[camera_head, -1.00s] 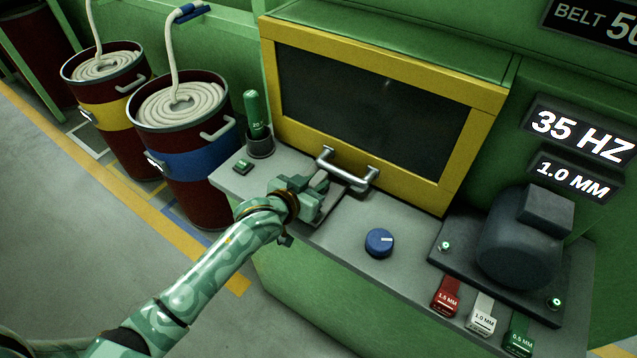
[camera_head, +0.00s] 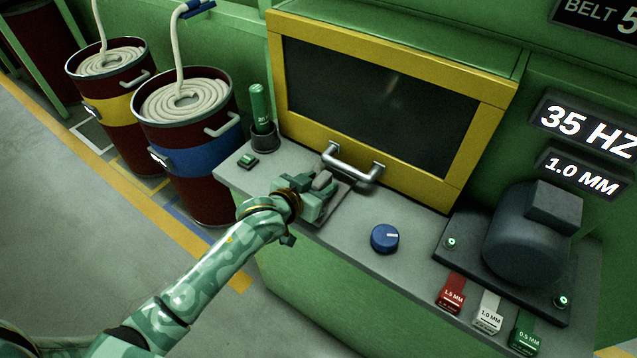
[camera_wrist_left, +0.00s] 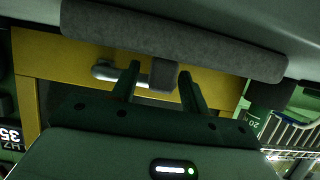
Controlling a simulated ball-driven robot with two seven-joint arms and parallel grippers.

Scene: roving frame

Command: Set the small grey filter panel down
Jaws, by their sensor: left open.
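The small grey filter panel (camera_head: 343,203) is a flat dark grey plate with a lighter grip block on top. It appears to lie flat on the grey counter (camera_head: 345,228) in front of the yellow-framed door. In the left wrist view the panel (camera_wrist_left: 215,45) runs across the top, with its block (camera_wrist_left: 164,76) between my fingers. My left gripper (camera_head: 320,184) is at the panel. In the left wrist view its fingers (camera_wrist_left: 158,75) are open on either side of the block, with a gap showing on each side. The gripper hides the panel's near left part. My right gripper is not in view.
A silver door handle (camera_head: 352,168) is close behind the gripper. A blue knob (camera_head: 385,238) is to the right, then a dark motor (camera_head: 525,240) and coloured tags. A green bottle (camera_head: 258,105) in a cup and a small green switch (camera_head: 248,160) are to the left.

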